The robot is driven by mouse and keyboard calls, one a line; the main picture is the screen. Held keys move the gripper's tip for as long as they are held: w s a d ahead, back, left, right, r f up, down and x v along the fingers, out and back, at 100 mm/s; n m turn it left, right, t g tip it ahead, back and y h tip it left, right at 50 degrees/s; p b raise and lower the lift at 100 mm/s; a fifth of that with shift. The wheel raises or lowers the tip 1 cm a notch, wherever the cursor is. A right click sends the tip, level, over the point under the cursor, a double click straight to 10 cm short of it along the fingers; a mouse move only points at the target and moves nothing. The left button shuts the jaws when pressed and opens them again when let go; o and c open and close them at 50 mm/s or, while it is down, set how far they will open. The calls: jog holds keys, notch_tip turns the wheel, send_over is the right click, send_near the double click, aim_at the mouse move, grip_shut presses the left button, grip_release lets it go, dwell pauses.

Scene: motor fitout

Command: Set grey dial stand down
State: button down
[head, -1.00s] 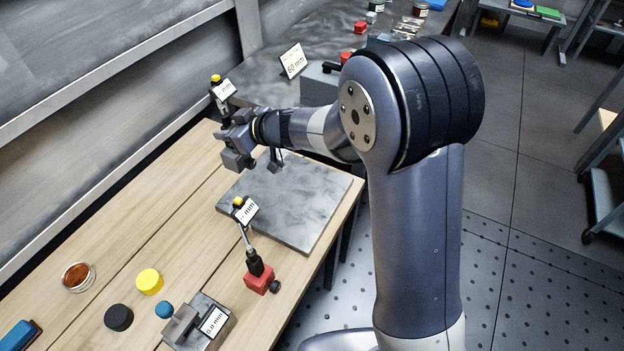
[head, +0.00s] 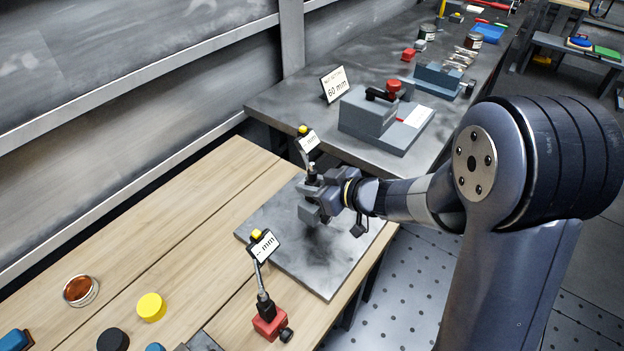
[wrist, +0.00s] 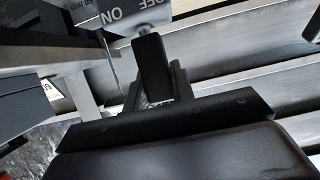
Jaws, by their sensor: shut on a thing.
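The grey dial stand shows in the head view by its tilted dial display (head: 309,142) with a yellow knob on top. Its post and part of its base are hidden by my gripper (head: 318,190), which is shut on it. In the wrist view its grey block (wrist: 118,12) with ON and OFF lettering shows at the top edge. The stand is over the dark grey plate (head: 285,248) on the wooden bench. A dark shadow lies on the plate below; whether the base touches cannot be told.
A second dial stand with a red base (head: 268,322) stands in front of the plate. A grey block device (head: 372,115) and a 60 mm sign (head: 336,84) stand on the dark bench behind. A yellow disc (head: 151,307), black disc (head: 113,340) and copper-filled dish (head: 80,290) lie left.

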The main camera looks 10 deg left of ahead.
jog(key=shift+f, duration=1.6)
jog(key=shift+f+b, duration=0.15)
jog(key=shift+b, duration=0.2)
jog(key=c, duration=1.2)
grip_release()
jog(key=shift+f, duration=0.1)
jog(key=shift+s+d+r, duration=0.1)
jog(key=shift+d+r, duration=0.15)
jog(key=shift+r, duration=0.05)
jog(key=p+v, duration=0.1)
jog(key=v, duration=1)
jog(key=shift+d, duration=0.2)
jog(key=shift+s+r, duration=0.1)
jog(key=shift+r, duration=0.05)
